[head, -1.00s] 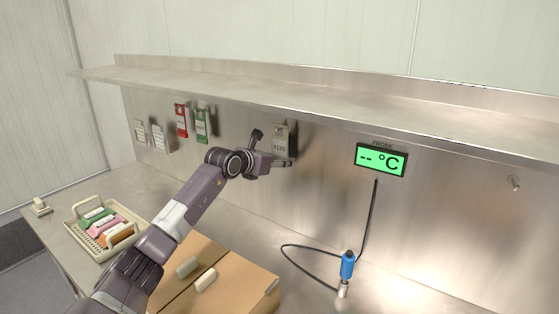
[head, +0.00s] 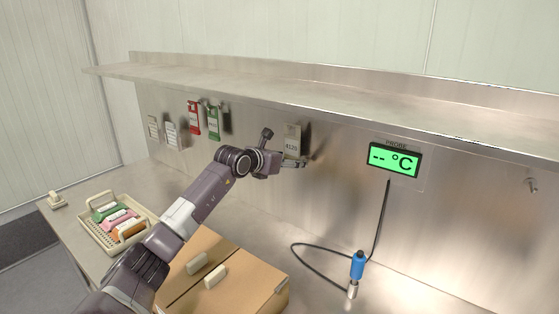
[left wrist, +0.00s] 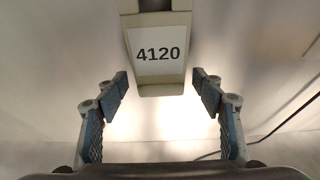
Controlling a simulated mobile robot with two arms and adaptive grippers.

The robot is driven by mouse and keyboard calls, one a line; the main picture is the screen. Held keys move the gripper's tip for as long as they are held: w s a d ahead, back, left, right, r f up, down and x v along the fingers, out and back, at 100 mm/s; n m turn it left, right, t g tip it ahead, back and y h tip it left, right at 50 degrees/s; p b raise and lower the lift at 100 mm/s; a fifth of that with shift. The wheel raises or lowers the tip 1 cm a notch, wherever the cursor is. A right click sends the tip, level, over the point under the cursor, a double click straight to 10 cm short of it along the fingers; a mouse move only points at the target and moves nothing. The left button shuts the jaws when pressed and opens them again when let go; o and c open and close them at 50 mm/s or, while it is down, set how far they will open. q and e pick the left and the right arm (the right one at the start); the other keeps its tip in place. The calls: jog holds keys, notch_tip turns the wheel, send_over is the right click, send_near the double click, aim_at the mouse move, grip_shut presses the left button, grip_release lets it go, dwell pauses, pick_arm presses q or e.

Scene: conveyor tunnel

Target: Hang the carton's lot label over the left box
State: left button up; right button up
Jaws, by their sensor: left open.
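A pale label (head: 291,139) marked 4120 hangs on the steel back wall, left of the probe display. In the left wrist view the label (left wrist: 158,52) is at the top centre, its lower edge level with the upper ends of my fingers. My left gripper (head: 296,163) is at the label's lower end in the head view. In the left wrist view the left gripper (left wrist: 161,92) is open, one finger to each side, with gaps to the label. A brown carton (head: 240,275) lies on the counter below my arm. My right gripper is not in view.
Red (head: 193,118) and green (head: 213,122) tags and two white cards hang further left on the wall. A steel shelf (head: 330,100) runs above. A tray (head: 98,235) of coloured items stands at left. A blue probe (head: 357,266) with a cable stands at right.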

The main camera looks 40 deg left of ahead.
pick_arm(q)
jog(key=v, duration=1.1)
jog(key=shift+s+f, duration=0.1)
dwell(0.8)
